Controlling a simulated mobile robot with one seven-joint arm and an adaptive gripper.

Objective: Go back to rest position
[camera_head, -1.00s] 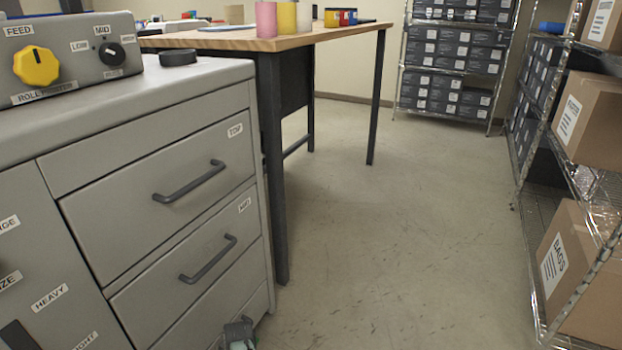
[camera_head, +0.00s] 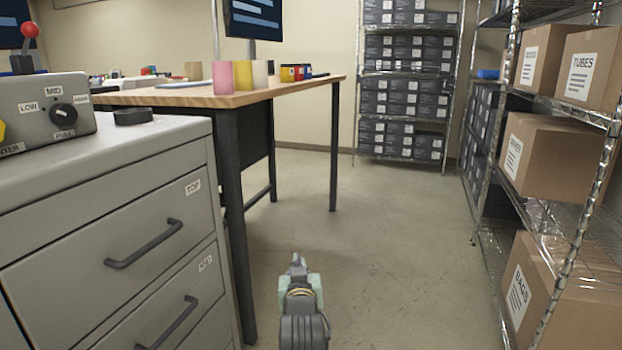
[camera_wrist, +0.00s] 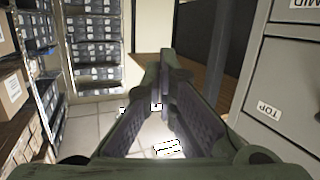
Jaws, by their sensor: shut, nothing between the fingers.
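My gripper (camera_head: 298,264) shows at the bottom middle of the head view, over the bare floor and to the right of the grey drawer cabinet. In the wrist view my gripper (camera_wrist: 160,62) has its fingers meeting at the tips, with nothing between them. It touches nothing in either view. My arm shows behind it at the bottom edge of the head view.
The grey cabinet (camera_head: 60,235) with TOP and MID drawers stands at left, both drawers shut. A wooden table (camera_head: 200,97) with coloured rolls stands behind it. Wire shelves with brown boxes (camera_head: 560,150) line the right. Dark boxes (camera_head: 405,80) fill the back shelf. The middle floor is clear.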

